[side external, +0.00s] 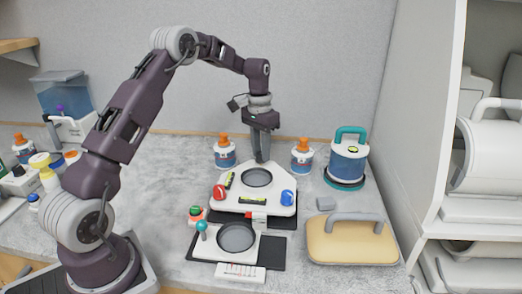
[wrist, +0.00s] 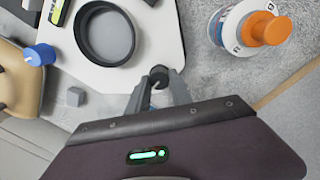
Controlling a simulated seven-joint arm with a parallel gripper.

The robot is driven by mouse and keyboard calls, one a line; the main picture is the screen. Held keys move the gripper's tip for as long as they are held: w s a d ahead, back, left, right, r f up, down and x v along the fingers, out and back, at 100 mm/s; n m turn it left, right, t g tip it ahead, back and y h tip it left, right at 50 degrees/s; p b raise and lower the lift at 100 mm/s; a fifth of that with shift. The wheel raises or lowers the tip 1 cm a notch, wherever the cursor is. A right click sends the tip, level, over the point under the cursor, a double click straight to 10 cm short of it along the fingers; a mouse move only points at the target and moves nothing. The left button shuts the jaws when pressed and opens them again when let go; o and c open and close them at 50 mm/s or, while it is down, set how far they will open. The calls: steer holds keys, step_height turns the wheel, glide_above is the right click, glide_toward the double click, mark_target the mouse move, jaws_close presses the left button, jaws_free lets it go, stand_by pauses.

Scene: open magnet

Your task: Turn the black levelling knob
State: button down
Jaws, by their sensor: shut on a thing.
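The black levelling knob (wrist: 158,76) sits at the edge of the white levelling platform (wrist: 150,20) in the wrist view. My gripper (wrist: 158,85) is shut on the knob, with one finger on each side of it. In the side external view my gripper (side external: 262,158) points down at the back edge of the platform (side external: 282,207), and the knob is hidden behind the fingers there. A red knob (side external: 219,192) and a blue knob (side external: 287,197) stand at the platform's other corners. The platform carries a dark round dish and yellow-green level vials.
Orange-capped bottles (side external: 225,153) (side external: 302,155) stand on both sides of my gripper. A teal-handled canister (side external: 348,158) is at the right, behind a tan case (side external: 350,240). A small grey cube (side external: 326,203) lies near the platform. A second white stand (side external: 237,255) is in front.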

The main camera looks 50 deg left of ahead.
mark_target(260, 152)
steer(key=shift+m, duration=1.1)
steer(key=c, duration=1.1)
jaws_free()
steer(key=shift+c, duration=0.2)
steer(key=r, duration=0.7)
steer(key=shift+a, duration=0.25)
steer(key=shift+d+r, duration=0.1)
steer(key=shift+r, duration=0.05)
